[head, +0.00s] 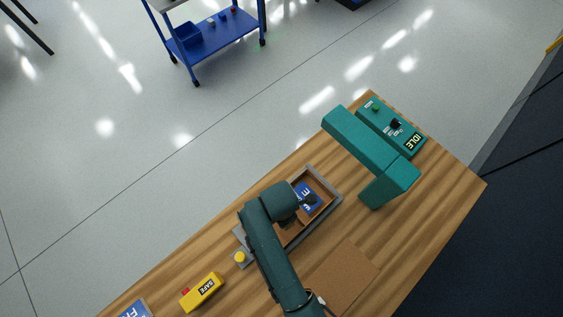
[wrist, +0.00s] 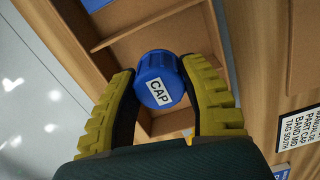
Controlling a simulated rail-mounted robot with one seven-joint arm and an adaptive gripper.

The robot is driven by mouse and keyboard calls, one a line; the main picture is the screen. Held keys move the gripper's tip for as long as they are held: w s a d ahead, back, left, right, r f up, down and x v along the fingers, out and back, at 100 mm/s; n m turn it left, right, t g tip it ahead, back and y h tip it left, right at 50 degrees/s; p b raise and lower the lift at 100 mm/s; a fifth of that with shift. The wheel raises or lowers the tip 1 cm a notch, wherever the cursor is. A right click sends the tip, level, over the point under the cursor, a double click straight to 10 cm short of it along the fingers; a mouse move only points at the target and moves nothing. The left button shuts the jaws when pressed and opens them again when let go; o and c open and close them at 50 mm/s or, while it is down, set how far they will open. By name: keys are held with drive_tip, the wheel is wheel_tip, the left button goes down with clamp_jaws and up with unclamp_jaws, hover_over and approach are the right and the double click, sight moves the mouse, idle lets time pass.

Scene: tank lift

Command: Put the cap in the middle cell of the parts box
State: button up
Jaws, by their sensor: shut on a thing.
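My gripper (wrist: 160,78), with yellow ribbed fingers, is shut on the blue cap (wrist: 158,78) in the wrist view. The cap's white label reading CAP faces the camera. The brown parts box (wrist: 150,18), with thin dividers, lies beyond and below the cap. The cap appears above an open cell, but its height and exact cell are hard to tell. In the head view the parts box (head: 333,205) has a grey rim and sits mid-table, partly covered by my arm. A blue lettered panel (head: 306,195) shows at its far right end. The cap is hidden there.
A teal machine (head: 372,145) with an overhanging arm and an IDLE display (head: 412,141) stands right of the box. A yellow SAFE block (head: 203,291) and a yellow button (head: 240,257) are to the left. A brown board (head: 345,277) lies in front.

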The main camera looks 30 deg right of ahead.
wheel_tip(320, 180, down, 6)
drive_tip(key=shift+r, duration=0.1)
drive_tip(key=shift+b, duration=0.3)
drive_tip(key=o, duration=1.1)
drive_tip(key=shift+f, duration=0.2)
drive_tip(key=shift+r, duration=0.1)
